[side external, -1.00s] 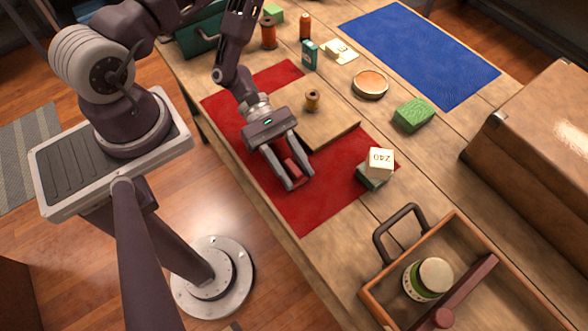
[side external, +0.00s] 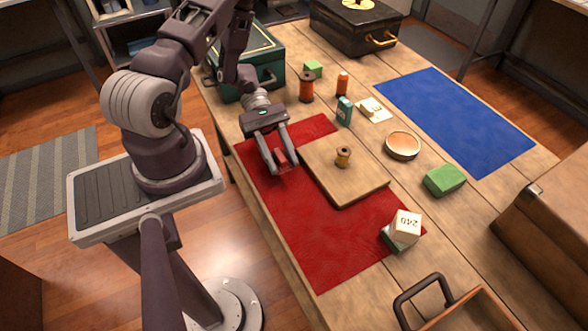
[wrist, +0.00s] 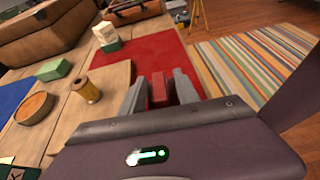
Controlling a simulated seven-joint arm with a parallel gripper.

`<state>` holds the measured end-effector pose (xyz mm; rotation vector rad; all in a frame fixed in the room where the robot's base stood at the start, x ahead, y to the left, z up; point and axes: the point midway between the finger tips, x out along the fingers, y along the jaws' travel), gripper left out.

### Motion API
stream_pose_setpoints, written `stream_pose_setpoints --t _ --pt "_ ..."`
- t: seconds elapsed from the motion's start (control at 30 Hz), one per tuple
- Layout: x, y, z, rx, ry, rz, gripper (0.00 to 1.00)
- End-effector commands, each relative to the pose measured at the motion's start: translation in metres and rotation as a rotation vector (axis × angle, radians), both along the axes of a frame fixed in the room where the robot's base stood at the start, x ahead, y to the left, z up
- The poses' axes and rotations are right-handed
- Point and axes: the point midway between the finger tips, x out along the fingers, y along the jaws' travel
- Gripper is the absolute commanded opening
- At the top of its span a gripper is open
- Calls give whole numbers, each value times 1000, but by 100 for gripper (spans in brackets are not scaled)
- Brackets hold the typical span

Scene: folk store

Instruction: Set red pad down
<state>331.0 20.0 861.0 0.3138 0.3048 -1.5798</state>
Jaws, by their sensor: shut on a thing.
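The red pad (side external: 281,156) is a small red block between the fingers of my gripper (side external: 281,164), which is shut on it. It also shows in the wrist view as the red pad (wrist: 159,90) between the two grey fingers of my gripper (wrist: 159,92). The gripper is over the left part of the red mat (side external: 300,228), beside the wooden board (side external: 358,193). I cannot tell whether the pad touches the mat.
A thread spool (side external: 343,157) stands on the board. A white block (side external: 407,225) sits on a green block at the mat's right edge. A green box (side external: 445,180), round dish (side external: 402,146) and blue mat (side external: 455,115) lie beyond. The near mat is clear.

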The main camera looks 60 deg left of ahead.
Motion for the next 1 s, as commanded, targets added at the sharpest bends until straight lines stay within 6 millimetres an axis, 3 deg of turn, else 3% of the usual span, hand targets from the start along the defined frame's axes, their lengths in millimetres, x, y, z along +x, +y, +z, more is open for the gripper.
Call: stream_pose_setpoints --t 0.13,0.27,0.43,0.6,0.77,1.0 --pt "-16 -20 15 3 -3 -226 0" --pt "-48 -43 34 4 -3 -573 0" --pt "-88 -43 56 4 -4 -1039 0" --pt "-106 -19 74 6 -5 -1513 0" --pt "-94 11 90 6 -4 -1954 0" --pt "-98 81 122 3 -5 -2318 0"
